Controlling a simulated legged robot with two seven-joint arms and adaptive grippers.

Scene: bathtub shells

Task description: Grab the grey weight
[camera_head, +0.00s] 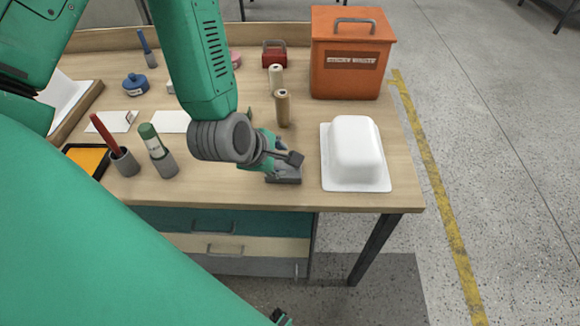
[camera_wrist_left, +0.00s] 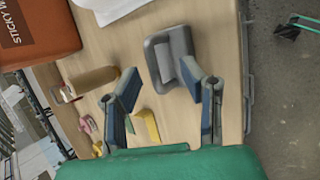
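The grey weight (camera_head: 287,175) is a small block with a raised grip, near the front edge of the wooden table, left of the white lidded dish. My left gripper (camera_head: 280,154) is over it in the head view and hides part of it. In the left wrist view, the weight (camera_wrist_left: 168,52) lies just beyond the fingertips of my left gripper (camera_wrist_left: 162,80). The two fingers are spread, with nothing gripped between them. A green and dark piece, apparently the tip of my right gripper (camera_wrist_left: 298,26), shows over the floor at the right edge of the wrist view; its finger state is unclear.
The white dish (camera_head: 355,153) and an orange bin (camera_head: 350,80) stand to the right. Two spools (camera_head: 282,108) are behind the weight. Cups (camera_head: 163,163) with a marker and a red stick stand at left. A drawer unit (camera_head: 222,238) is under the table.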

